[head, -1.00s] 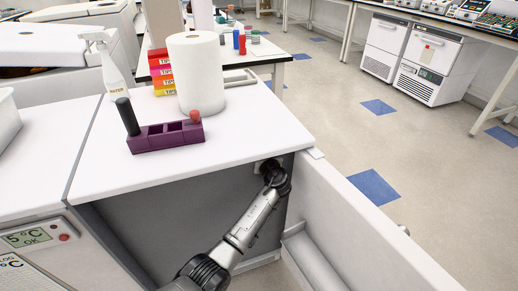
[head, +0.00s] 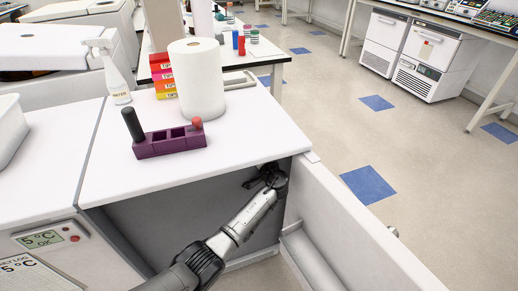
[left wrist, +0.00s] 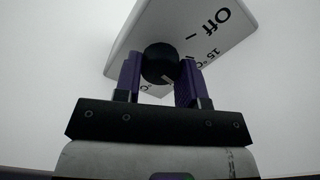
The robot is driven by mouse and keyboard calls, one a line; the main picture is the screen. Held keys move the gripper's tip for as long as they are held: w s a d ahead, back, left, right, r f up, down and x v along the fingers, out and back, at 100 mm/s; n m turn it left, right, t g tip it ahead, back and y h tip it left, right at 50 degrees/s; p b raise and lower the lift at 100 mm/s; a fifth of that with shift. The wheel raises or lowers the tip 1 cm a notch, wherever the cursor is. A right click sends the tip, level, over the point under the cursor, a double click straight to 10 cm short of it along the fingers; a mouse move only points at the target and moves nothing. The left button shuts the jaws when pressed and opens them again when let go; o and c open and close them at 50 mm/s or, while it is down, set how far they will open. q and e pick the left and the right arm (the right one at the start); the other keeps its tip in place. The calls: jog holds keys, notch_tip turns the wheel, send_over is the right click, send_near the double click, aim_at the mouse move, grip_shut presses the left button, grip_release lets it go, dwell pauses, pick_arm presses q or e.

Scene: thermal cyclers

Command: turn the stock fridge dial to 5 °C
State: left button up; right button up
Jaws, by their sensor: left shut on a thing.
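The black round dial knob (left wrist: 158,62) sits on a white plate (left wrist: 205,25) in the left wrist view. The plate is marked "Off" and "15 °C"; another "°C" label is partly hidden below the knob. A short white mark shows on the knob's lower right. My left gripper (left wrist: 160,75) is shut on the knob, a purple finger on each side. In the head view my left gripper (head: 258,180) is at the grey panel under the bench's right end, and the dial is hidden there. My right gripper is not in view.
A display (head: 40,240) at lower left reads 5 °C OK, above a sheet (head: 30,275). On the white bench (head: 110,185) stand a purple rack (head: 168,147), a paper roll (head: 198,80) and a spray bottle (head: 116,80). A low white wall (head: 350,225) is close right of my arm.

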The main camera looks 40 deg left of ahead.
pick_arm(q)
jog(key=m+p, duration=0.6)
jog(key=m, duration=0.5)
jog(key=shift+f+m, duration=0.1)
jog(key=shift+m, duration=0.3)
dwell(0.4)
jog(key=o, duration=0.9)
